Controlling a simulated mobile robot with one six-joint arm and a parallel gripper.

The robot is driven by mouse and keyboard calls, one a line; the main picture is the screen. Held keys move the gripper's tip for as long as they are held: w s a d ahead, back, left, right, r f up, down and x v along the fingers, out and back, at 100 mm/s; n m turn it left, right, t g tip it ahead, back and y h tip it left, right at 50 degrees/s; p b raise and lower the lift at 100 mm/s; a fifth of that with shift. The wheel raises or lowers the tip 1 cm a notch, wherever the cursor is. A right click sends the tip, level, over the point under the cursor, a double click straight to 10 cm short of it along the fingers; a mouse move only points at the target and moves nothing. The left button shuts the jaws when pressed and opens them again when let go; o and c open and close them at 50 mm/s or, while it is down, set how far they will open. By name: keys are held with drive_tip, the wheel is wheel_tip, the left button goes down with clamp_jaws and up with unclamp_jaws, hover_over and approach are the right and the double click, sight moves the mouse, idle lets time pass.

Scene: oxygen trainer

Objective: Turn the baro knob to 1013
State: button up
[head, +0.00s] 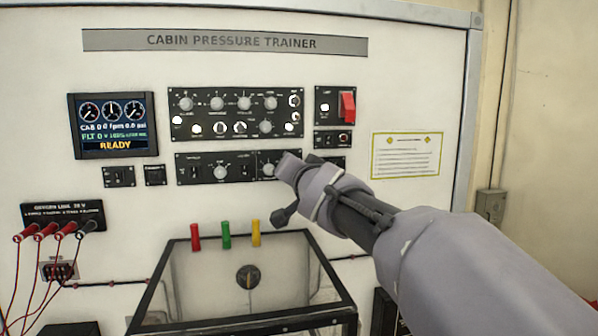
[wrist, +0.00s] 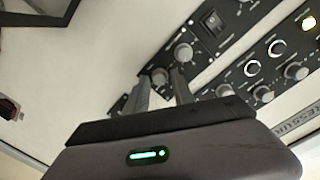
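The lower black panel holds a knob (head: 268,170) just left of my gripper (head: 284,163) in the head view. I cannot read its label, so I cannot confirm that it is the baro knob. In the wrist view a small round knob (wrist: 160,76) shows between the two fingertips of my gripper (wrist: 161,83). The fingers look apart, with a gap on each side of the knob. Whether they touch it is unclear. Another knob (wrist: 183,52) sits beyond the fingers. The arm hides the right part of the lower panel in the head view.
A larger knob panel (head: 235,112) is above, with a red switch (head: 347,107) to its right. A display (head: 113,125) reading READY is at the left. A clear-sided box frame (head: 333,277) with coloured tabs juts out below my gripper. Red cables hang at the left.

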drive_tip(key=shift+o, duration=0.4)
drive_tip(key=v, duration=1.7)
drive_tip(key=shift+s+p, duration=0.25)
drive_tip(key=shift+p, duration=0.1)
